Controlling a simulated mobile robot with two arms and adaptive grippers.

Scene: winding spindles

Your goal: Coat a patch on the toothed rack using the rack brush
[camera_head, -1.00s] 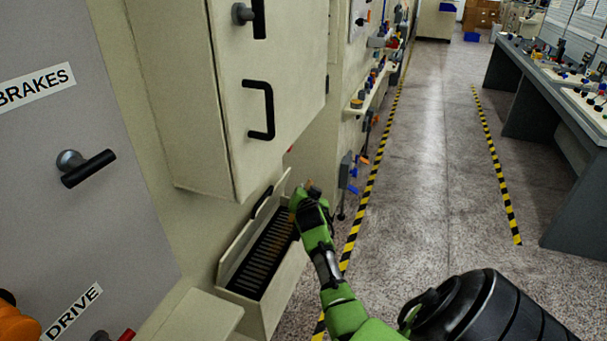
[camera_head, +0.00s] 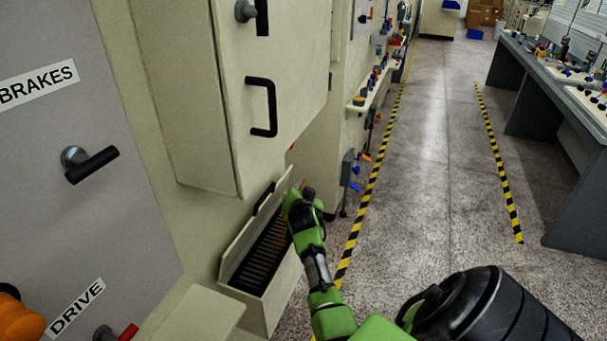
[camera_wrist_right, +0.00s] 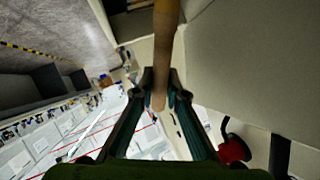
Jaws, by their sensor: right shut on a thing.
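The toothed rack (camera_head: 262,262) is a dark, ribbed strip inside an open cream box (camera_head: 228,277) low on the machine. My right gripper (camera_head: 297,197) is over the far right end of that box, partly covering it. In the right wrist view the right gripper (camera_wrist_right: 161,88) is shut on a wooden handle (camera_wrist_right: 166,45), which I take for the rack brush. The handle runs up out of the top of that view, so the bristles are hidden. Whether the brush touches the rack, and any coating on it, cannot be told. My left gripper is not in view.
A cream cabinet (camera_head: 215,100) with a black handle (camera_head: 262,105) hangs above the box. A grey panel (camera_head: 100,220) with BRAKES and DRIVE labels stands at left. The aisle floor (camera_head: 425,190) between striped lines is clear. A workbench (camera_head: 560,115) is at right.

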